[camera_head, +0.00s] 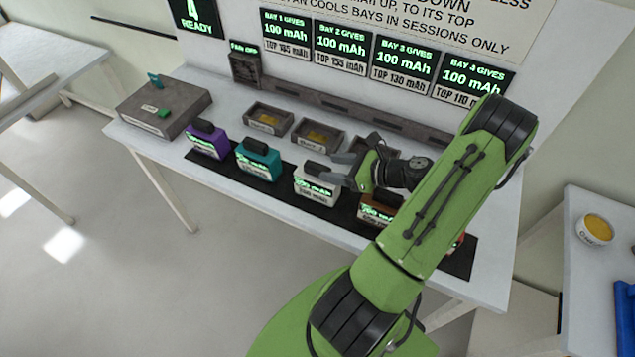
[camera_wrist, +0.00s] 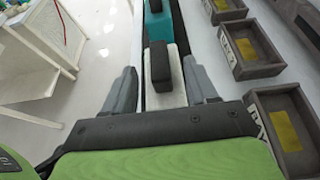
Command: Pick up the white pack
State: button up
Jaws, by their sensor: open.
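The white pack (camera_head: 317,186) stands on the black mat (camera_head: 267,186), with a dark handle on top and a lit green display on its front. In the wrist view the white pack (camera_wrist: 176,92) and its dark handle lie between the fingers of my gripper (camera_wrist: 162,90). In the head view my gripper (camera_head: 337,169) is open at the right side of the white pack. Gaps show on both sides of the pack in the wrist view, so the fingers look apart from it. My gripper hides part of the pack's right side.
A teal pack (camera_head: 258,160) and a purple pack (camera_head: 207,140) stand to the left, a brown pack (camera_head: 377,209) to the right. Open grey bays (camera_head: 268,119) line the table behind. A grey box (camera_head: 165,107) sits at the left end. The wall carries bay signs.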

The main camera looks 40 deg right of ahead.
aim_at(319, 167)
jog(key=x, duration=0.5)
jog(key=shift+w+a+f, duration=0.1)
jog(key=shift+w+f, duration=0.05)
jog(key=shift+w, duration=0.05)
jog(key=shift+s, duration=0.1)
jog(key=shift+c, duration=0.3)
grip_shut()
dwell(0.8)
